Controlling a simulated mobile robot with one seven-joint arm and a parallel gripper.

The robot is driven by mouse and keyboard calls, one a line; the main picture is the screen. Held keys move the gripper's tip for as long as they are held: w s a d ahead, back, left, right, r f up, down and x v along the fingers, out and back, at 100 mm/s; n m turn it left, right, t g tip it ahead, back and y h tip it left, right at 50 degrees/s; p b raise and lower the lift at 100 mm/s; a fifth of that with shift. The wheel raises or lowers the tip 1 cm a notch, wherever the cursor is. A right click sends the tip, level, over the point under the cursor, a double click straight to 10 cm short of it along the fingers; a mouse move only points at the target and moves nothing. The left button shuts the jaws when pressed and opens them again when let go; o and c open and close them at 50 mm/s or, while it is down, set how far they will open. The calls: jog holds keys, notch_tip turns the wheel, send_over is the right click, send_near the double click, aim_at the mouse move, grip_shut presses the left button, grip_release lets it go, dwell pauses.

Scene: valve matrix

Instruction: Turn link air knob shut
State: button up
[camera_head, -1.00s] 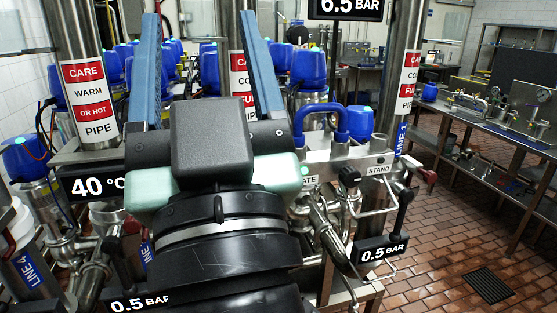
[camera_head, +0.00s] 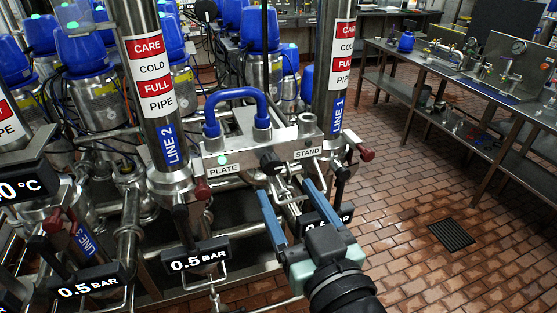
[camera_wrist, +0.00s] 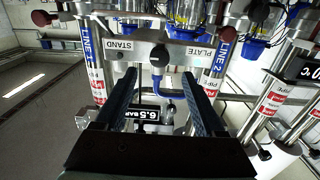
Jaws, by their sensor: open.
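A black knob (camera_head: 271,162) sits on the front of a steel block (camera_head: 240,150), between the PLATE label (camera_head: 223,171) and the STAND label (camera_head: 307,153). It is the likely link air knob; no label on it names it. A blue hose (camera_head: 235,93) arches over the block. My gripper (camera_head: 286,189) is open and empty, its blue fingers reaching up just below the knob. In the wrist view the knob (camera_wrist: 159,55) shows between and beyond the fingertips (camera_wrist: 159,73). I see no contact.
Pipes LINE 2 (camera_head: 158,100) and LINE 1 (camera_head: 335,75) stand on either side of the block. Pressure displays (camera_head: 196,257) and valve handles (camera_head: 366,154) sit below. A steel bench (camera_head: 450,75) stands right, with open tiled floor before it.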

aim_at(274, 167)
jog(key=p+x, duration=0.1)
jog(key=x, duration=0.5)
jog(key=shift+w+p, duration=0.2)
jog(key=shift+p, duration=0.1)
grip_shut()
